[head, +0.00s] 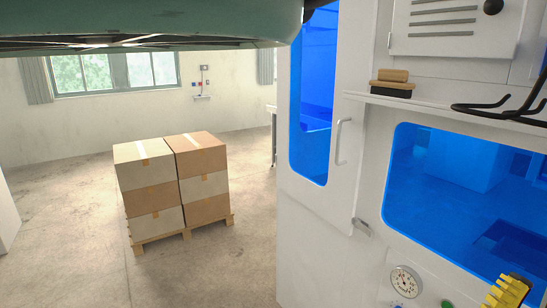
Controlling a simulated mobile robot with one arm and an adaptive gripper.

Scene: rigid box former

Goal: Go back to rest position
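The white machine (325,225) stands close on the right, with blue-tinted windows. Its tall narrow door (345,190) has a handle (342,142) and looks shut.
Stacked cartons (150,172) stand on a wooden pallet (158,237) at centre left. A brush (391,81) lies on the machine's ledge (450,108), left of a black hook rack (500,108). A gauge (404,281) sits below. Concrete floor (70,235) is open around the pallet.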

